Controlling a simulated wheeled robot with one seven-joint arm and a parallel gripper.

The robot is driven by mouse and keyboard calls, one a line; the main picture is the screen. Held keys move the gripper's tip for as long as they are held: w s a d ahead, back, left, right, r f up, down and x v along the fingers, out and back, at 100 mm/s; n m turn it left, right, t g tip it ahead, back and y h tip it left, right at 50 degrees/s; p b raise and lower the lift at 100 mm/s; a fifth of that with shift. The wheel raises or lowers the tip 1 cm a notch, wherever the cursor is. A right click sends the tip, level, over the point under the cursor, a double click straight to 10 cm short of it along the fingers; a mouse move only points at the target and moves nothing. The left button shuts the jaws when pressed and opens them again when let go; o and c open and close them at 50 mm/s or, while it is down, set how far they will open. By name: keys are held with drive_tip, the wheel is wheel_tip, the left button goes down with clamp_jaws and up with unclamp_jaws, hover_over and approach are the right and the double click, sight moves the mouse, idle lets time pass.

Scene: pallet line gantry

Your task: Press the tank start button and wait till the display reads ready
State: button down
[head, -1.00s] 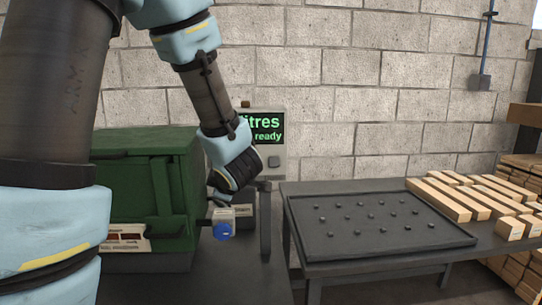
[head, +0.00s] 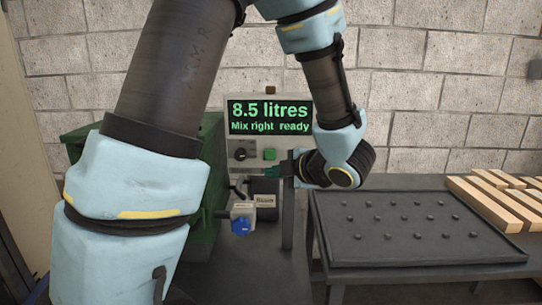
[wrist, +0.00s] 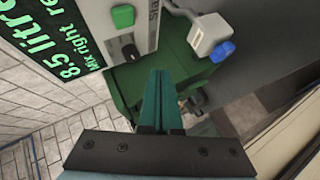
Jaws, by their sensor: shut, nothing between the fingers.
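The display (head: 270,114) on the grey control box reads "8.5 litres" and "Mix right ready" in green; part of it shows in the wrist view (wrist: 42,50). A green square button (head: 270,154) sits below it, beside a black knob (head: 240,154); the button also shows in the wrist view (wrist: 123,16). I cannot read a label on it. My gripper (head: 270,172) is shut and empty, just below the button and apart from it. Its teal fingers (wrist: 161,75) point past the box in the wrist view.
A white tap unit with a blue end (head: 241,227) projects below the control box, near my gripper. A green tank (head: 208,150) stands behind my arm at left. A dark table (head: 420,240) with studs and timber pieces (head: 497,205) stands to the right.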

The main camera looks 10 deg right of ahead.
approach(266, 158)
drive_tip(key=shift+s+a+f+p+x, duration=0.1)
drive_tip(key=shift+x, duration=0.75)
drive_tip(key=shift+s+a+f+p+x, duration=0.1)
drive_tip(key=shift+s+a+x, duration=0.05)
drive_tip(key=shift+x, duration=0.7)
drive_tip(key=shift+s+a+f+p+x, duration=0.1)
drive_tip(key=shift+x, duration=0.75)
drive_tip(key=shift+w, duration=0.15)
drive_tip(key=shift+w+d, duration=0.1)
drive_tip(key=shift+w, duration=0.15)
drive_tip(key=shift+w, duration=0.5)
idle(0.6)
drive_tip(key=shift+s, duration=0.9)
drive_tip(key=shift+s+a+b, duration=0.1)
drive_tip(key=shift+s+a, duration=0.1)
drive_tip(key=shift+s, duration=0.65)
drive_tip(key=shift+s+a+b, duration=0.1)
drive_tip(key=shift+s+a, duration=0.1)
drive_tip(key=shift+s, duration=0.6)
drive_tip(key=shift+s+a+b, duration=0.1)
drive_tip(key=shift+s+a, duration=0.1)
drive_tip(key=shift+s, duration=0.65)
